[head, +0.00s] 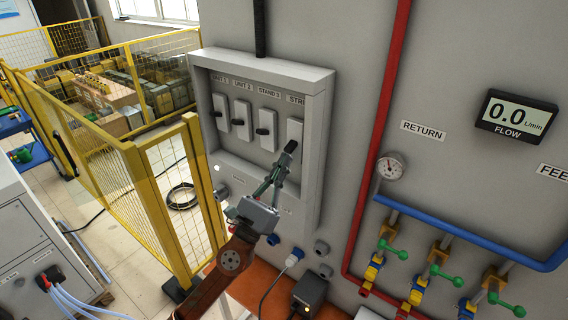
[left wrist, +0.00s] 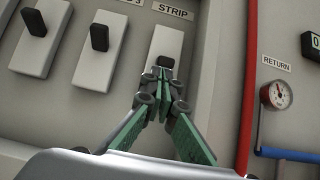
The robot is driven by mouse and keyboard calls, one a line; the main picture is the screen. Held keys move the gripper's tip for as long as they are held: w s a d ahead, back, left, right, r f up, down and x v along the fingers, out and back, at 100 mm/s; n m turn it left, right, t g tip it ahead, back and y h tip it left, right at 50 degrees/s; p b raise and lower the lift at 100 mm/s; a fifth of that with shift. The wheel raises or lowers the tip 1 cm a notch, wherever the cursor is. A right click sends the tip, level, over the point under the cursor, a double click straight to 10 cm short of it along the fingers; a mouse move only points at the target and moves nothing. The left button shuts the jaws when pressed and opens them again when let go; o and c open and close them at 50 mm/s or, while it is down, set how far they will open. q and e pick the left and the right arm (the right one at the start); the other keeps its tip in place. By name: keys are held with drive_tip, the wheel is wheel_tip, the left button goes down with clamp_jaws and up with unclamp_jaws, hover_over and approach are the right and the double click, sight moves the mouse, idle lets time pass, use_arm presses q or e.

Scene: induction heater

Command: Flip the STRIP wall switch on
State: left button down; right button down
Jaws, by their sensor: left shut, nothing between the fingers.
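The STRIP wall switch is a white plate (head: 295,129) with a black lever, the rightmost in the recessed grey panel. In the left wrist view its plate (left wrist: 167,40) sits under the STRIP label (left wrist: 173,11), and the black lever (left wrist: 166,61) shows just beyond my fingertips. My left gripper (head: 280,157) reaches up from below, its fingers shut and empty. Its tips (left wrist: 160,73) are at the lever's lower end and hide part of it. I cannot tell whether they touch. My right gripper is not in view.
UNIT 1, UNIT 2 (head: 241,118) and STAND 3 (head: 267,129) switches stand left of STRIP. The panel's raised right rim (head: 317,150) is close to my gripper. A red pipe (head: 378,130) runs farther right. A yellow mesh fence (head: 180,190) stands left.

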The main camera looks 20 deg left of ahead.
use_arm(q)
drive_tip(key=shift+s+r, duration=0.1)
drive_tip(key=shift+r, duration=0.05)
drive_tip(key=p, duration=0.1)
drive_tip(key=s+r, duration=0.1)
drive_tip(key=r+p, duration=0.1)
drive_tip(key=shift+s+a+r+p, duration=0.1)
drive_tip(key=shift+s+a+p, duration=0.05)
drive_tip(key=shift+a+p, duration=0.15)
